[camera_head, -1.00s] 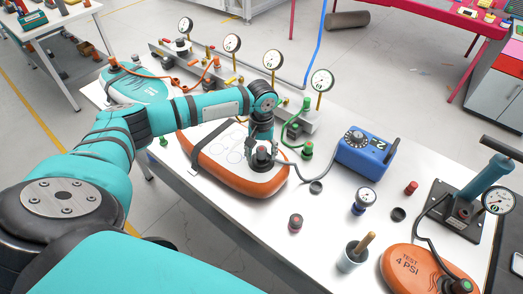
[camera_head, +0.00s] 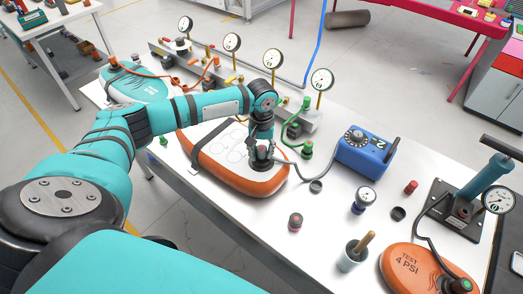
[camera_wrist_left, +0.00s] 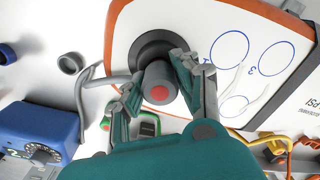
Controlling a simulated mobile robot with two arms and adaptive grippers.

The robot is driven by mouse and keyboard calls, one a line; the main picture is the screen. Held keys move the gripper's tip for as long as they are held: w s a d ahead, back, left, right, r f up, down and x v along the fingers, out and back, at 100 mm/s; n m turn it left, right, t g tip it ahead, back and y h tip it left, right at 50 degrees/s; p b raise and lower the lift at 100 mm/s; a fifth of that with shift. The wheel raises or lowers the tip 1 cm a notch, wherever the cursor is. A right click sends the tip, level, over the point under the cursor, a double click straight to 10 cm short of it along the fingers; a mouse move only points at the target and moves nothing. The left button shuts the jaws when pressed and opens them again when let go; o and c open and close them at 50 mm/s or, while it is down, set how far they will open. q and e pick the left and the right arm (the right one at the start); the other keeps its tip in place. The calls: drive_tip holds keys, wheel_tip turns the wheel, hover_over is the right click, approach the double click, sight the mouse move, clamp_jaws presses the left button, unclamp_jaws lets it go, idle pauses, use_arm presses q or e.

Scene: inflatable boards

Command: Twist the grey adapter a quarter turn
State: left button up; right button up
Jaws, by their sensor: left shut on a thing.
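The grey adapter (camera_wrist_left: 157,83) has a red centre and sits on the dark round valve (camera_wrist_left: 150,50) of the orange-rimmed white board (camera_head: 262,187). A grey hose (camera_head: 290,167) runs from the adapter toward the blue pump box (camera_head: 367,150). My left gripper (camera_head: 262,152) points down over the valve. In the left wrist view its two fingers (camera_wrist_left: 183,80) are shut on the adapter, one on each side. In the head view the gripper mostly hides the adapter. My right gripper is not in view.
A gauge rail (camera_head: 230,80) with several dials stands behind the board. An orange test board (camera_head: 412,262) lies at the front right.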

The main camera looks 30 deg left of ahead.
sight(261, 148)
use_arm(q)
drive_tip(key=shift+r+p, duration=0.2)
drive_tip(key=shift+p, duration=0.25)
drive_tip(key=shift+n+p, duration=1.7)
drive_tip(key=shift+p, duration=0.15)
drive_tip(key=shift+n+p, duration=0.5)
drive_tip(key=shift+p, duration=0.15)
drive_tip(key=shift+f+n, duration=0.15)
drive_tip(key=shift+n, duration=0.15)
drive_tip(key=shift+r+p, duration=1)
drive_tip(key=shift+p, duration=0.4)
drive_tip(key=shift+r, duration=0.75)
